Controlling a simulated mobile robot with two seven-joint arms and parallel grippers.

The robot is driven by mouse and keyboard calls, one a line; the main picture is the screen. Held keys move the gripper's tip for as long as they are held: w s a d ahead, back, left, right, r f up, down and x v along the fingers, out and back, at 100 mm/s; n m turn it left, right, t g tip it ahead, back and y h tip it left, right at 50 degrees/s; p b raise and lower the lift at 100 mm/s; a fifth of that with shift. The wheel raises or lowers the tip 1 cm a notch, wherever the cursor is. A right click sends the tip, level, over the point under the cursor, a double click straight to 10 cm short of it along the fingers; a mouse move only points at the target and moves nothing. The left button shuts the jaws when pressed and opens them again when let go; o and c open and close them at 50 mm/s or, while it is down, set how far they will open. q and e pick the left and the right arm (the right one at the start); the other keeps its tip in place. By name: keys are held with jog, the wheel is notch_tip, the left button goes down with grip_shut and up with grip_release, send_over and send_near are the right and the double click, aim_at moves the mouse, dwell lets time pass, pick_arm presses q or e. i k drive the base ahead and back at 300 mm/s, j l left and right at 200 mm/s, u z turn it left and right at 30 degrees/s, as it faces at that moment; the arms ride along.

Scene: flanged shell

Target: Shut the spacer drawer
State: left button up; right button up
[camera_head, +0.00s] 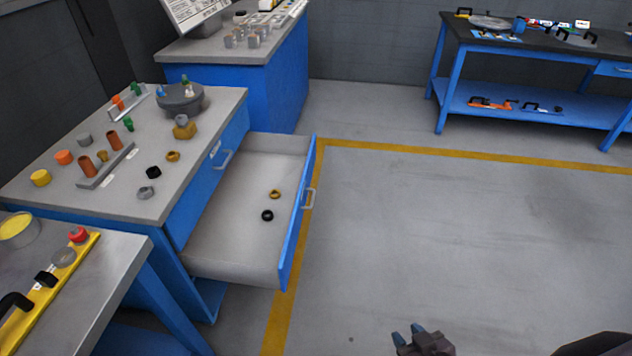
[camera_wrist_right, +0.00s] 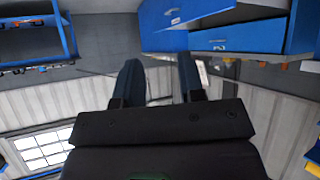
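The open drawer (camera_head: 240,205) sticks far out to the right of a blue workbench with a grey top (camera_head: 120,190) in the head view. I cannot read a label on this drawer. My right gripper (camera_head: 406,334) is at the bottom of the head view, well clear of the drawer and handle. Its two fingers stand apart and empty in the right wrist view (camera_wrist_right: 160,80). My left gripper is not in view.
A shut drawer's handle (camera_head: 223,160) shows on the workbench side. Rings, cylinders and pegs stand on the workbench top. Another blue cabinet (camera_head: 285,75) stands behind, and a dark-topped table (camera_head: 540,42) at the back right. The floor (camera_head: 450,240) right of the drawer is clear.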

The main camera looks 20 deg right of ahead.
aim_at(230, 241)
jog(key=l+z, duration=0.35)
jog(key=i, duration=0.5)
jog(key=i+j+z, duration=0.1)
jog(key=i, duration=0.45)
